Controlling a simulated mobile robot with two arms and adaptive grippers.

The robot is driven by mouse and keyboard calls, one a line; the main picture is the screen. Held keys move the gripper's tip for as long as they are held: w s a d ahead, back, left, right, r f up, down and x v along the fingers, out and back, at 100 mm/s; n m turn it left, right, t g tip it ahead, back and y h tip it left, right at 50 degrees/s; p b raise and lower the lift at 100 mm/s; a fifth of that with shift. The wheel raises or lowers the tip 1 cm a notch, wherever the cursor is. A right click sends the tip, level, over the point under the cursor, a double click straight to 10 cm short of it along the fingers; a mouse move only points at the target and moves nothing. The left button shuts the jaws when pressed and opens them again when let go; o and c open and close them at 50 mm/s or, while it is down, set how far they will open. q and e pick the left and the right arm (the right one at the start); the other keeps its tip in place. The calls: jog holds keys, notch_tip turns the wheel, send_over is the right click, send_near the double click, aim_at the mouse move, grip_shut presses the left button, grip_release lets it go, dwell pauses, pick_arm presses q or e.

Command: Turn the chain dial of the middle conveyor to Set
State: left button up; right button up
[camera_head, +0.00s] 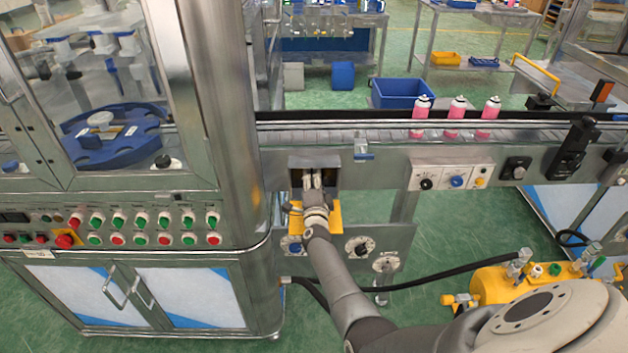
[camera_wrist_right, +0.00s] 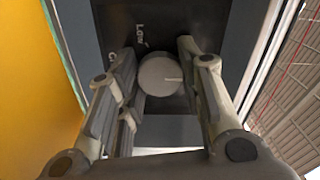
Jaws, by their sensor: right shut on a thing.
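A round grey dial (camera_wrist_right: 156,78) with a pale pointer mark sits on a dark panel in the right wrist view. Its mark points to the right in that view. The label "Low" (camera_wrist_right: 142,35) is on the panel at its upper left, and another label below it is mostly hidden by a finger. My right gripper (camera_wrist_right: 160,62) has its fingers on both sides of the dial, shut on it. In the head view my right gripper (camera_head: 314,181) reaches into an open recessed box (camera_head: 297,163) under the conveyor (camera_head: 340,134), hiding the dial. My left gripper is out of view.
A panel with a black knob (camera_head: 358,247) is just below. A white control panel (camera_head: 450,177) is to the right. Pink cans (camera_head: 455,112) stand on the belt. A button cabinet (camera_head: 130,210) stands left.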

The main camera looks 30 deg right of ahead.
jog(key=shift+f, duration=0.15)
jog(key=o, duration=1)
jog(key=shift+o, duration=0.2)
jog(key=shift+v, duration=3.75)
jog(key=shift+s, duration=0.15)
